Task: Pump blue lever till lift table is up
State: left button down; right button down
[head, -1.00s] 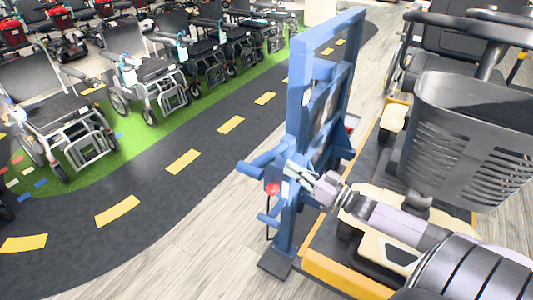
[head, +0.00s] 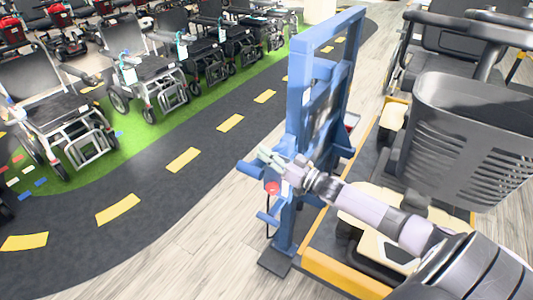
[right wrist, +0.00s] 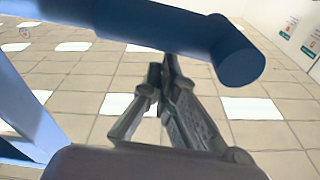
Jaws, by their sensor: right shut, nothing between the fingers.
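The blue lever (head: 246,170) sticks out to the left from the blue upright frame (head: 299,100) of the lift table. The lift table has a yellow-edged platform (head: 335,272) low near the floor, with a scooter on it. My right gripper (head: 265,154) is shut and empty at the lever and hides part of it. In the right wrist view, the fingertips (right wrist: 168,60) meet the lower edge of a thick blue bar (right wrist: 240,58), which looks like the lever. I cannot tell whether they touch it. My left gripper is not in view.
The scooter's dark basket (head: 470,135) stands right of the frame, above my right arm. A red knob (head: 272,187) sits just below the lever. Several wheelchairs (head: 65,115) line the green strip at left. The dark path (head: 160,200) with yellow dashes is clear.

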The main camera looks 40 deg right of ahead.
notch_tip(320, 180, down, 11)
jog(key=a+n+y+b, duration=0.1)
jog(key=n+b, duration=0.6)
jog(key=b, duration=0.2)
jog(key=shift+s+a+g, duration=0.25)
jog(key=shift+s+g, duration=0.05)
jog(key=shift+s, duration=0.15)
jog(key=shift+f, duration=0.1)
jog(key=v, duration=0.7)
jog(key=shift+r+n, duration=0.25)
jog(key=shift+n, duration=0.05)
jog(key=shift+s+d+r, duration=0.1)
jog(key=shift+s, duration=0.05)
